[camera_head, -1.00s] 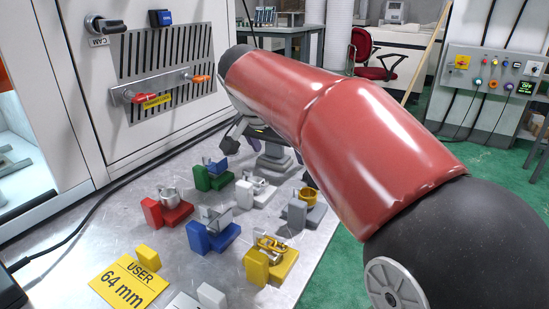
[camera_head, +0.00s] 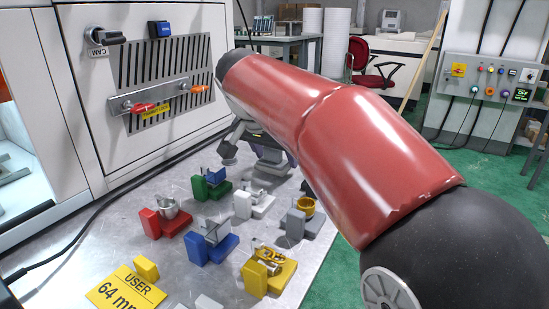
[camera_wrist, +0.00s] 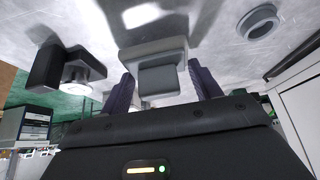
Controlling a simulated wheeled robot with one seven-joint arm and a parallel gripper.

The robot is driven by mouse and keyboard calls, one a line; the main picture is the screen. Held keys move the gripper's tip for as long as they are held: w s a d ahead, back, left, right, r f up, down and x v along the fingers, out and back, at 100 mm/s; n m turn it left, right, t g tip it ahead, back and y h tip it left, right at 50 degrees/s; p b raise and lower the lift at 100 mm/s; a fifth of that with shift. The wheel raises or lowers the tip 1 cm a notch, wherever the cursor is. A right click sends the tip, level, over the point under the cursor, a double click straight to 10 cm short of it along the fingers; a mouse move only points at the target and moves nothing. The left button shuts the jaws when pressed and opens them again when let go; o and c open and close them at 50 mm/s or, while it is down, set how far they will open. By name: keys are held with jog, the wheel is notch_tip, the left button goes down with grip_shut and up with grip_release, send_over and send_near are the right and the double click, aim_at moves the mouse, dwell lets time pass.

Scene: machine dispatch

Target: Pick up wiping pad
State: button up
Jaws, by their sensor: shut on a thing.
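The wiping pad, as far as I can tell, is a grey block with a wider flat base (camera_wrist: 158,50) in the wrist view. My gripper (camera_wrist: 163,84) has its two dark purple fingers on either side of the block's narrower grip part, shut on it. In the head view the pad (camera_head: 268,170) shows as a grey shape at the far end of the table, under my red arm. Most of my gripper is hidden there. I cannot tell whether the pad touches the table.
Several coloured fixtures stand on the metal table, including a green one (camera_head: 205,190), a blue one (camera_head: 212,247) and a yellow one (camera_head: 265,275). A yellow label (camera_head: 125,290) lies in front. A dark bracket with a white knob (camera_wrist: 78,72) stands near the pad.

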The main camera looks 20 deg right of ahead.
notch_tip(320, 180, up, 19)
jog(key=p, duration=0.3)
jog(key=o, duration=0.4)
jog(key=shift+c, duration=1.4)
